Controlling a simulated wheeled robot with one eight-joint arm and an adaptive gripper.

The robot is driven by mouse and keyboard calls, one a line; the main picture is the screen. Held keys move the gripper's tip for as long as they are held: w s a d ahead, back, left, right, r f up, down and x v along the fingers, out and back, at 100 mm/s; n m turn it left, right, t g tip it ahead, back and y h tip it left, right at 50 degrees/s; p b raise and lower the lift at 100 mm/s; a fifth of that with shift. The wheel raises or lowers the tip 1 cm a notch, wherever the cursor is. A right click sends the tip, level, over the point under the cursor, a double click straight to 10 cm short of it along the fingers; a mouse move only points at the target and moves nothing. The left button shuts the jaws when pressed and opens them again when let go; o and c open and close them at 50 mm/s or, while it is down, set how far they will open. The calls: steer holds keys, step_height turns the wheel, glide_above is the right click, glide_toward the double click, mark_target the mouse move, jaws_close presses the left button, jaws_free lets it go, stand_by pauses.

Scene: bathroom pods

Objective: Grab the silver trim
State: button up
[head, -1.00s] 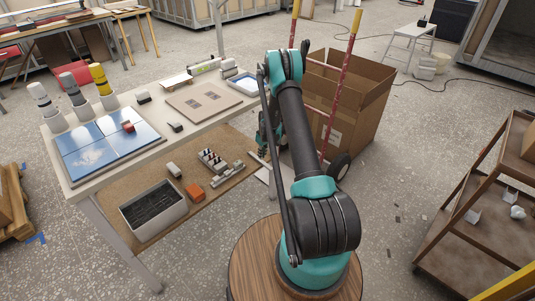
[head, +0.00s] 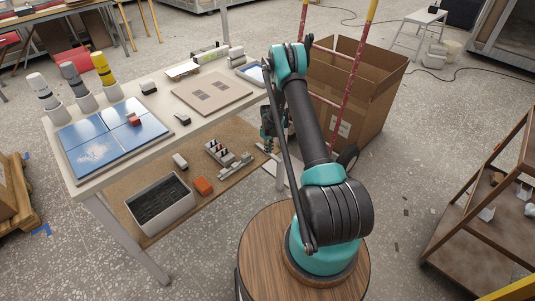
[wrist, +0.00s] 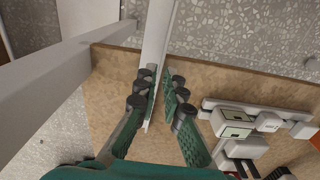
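A long thin pale strip, which looks like the silver trim (wrist: 158,40), runs from the top of the wrist view down between my fingers. Its near end lies over the brown lower shelf, and its far part extends past the shelf edge. My gripper (wrist: 161,95) is low at the shelf, with its green ribbed fingers on either side of the strip. A narrow gap shows between the strip and the right finger. The left finger is close to the strip; I cannot tell if it touches. In the head view my gripper (head: 268,143) is small and partly hidden by my arm.
The lower shelf (head: 150,178) also holds a grey bin (head: 160,205), an orange block (head: 203,186) and rails with white modules (head: 233,165), right of my fingers in the wrist view. The tabletop is above. A cardboard box (head: 350,95) stands right of the table.

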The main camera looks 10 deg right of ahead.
steer(key=shift+f, duration=0.85)
jaws_close()
steer(key=shift+r, duration=0.2)
